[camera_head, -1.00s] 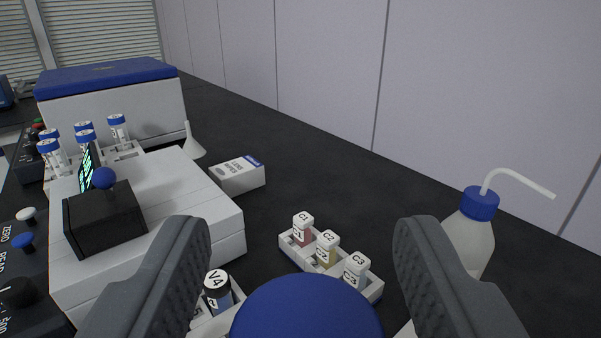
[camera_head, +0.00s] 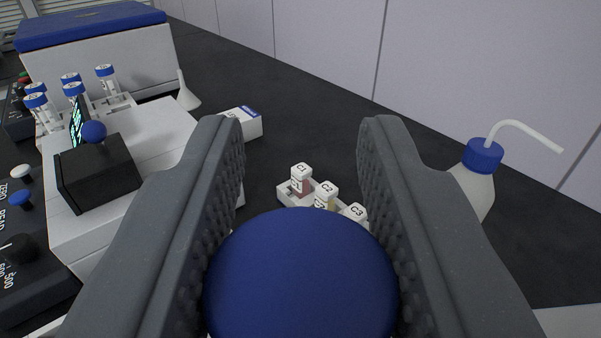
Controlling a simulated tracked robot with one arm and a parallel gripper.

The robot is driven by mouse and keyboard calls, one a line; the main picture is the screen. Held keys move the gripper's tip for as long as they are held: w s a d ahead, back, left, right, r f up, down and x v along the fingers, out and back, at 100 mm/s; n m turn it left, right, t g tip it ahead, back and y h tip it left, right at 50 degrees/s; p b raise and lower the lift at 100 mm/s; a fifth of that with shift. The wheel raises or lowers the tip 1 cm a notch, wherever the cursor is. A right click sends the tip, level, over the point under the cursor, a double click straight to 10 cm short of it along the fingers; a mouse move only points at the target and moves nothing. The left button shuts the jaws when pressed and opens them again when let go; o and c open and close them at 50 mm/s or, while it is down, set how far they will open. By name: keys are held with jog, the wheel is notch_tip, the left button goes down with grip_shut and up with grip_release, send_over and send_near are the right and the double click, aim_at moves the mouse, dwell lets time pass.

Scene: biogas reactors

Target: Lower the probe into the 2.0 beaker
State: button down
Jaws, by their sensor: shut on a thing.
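My gripper (camera_head: 298,165) has its two dark grey ribbed fingers closed in on a large round blue knob (camera_head: 300,275) at the bottom middle of the view. The fingers press on its left and right sides. Whatever hangs below the knob is hidden by it, so I cannot see a probe shaft. The 2.0 beaker does not show in this view.
Ahead stands a white rack of small vials (camera_head: 302,181) marked C1, C2 and C3. A wash bottle (camera_head: 479,180) is at right. At left are a white instrument (camera_head: 160,145), blue-capped tubes (camera_head: 106,80) and a small carton (camera_head: 243,123). The dark bench beyond is clear.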

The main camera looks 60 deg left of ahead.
notch_tip(320, 180, up, 8)
jog(key=p, duration=0.5)
jog(key=shift+f, duration=0.2)
jog(key=c, duration=1)
grip_release()
jog(key=shift+s+r, duration=0.1)
jog(key=shift+c, duration=0.2)
jog(key=shift+d, duration=0.3)
jog(key=v, duration=1.3)
jog(key=shift+s, duration=0.15)
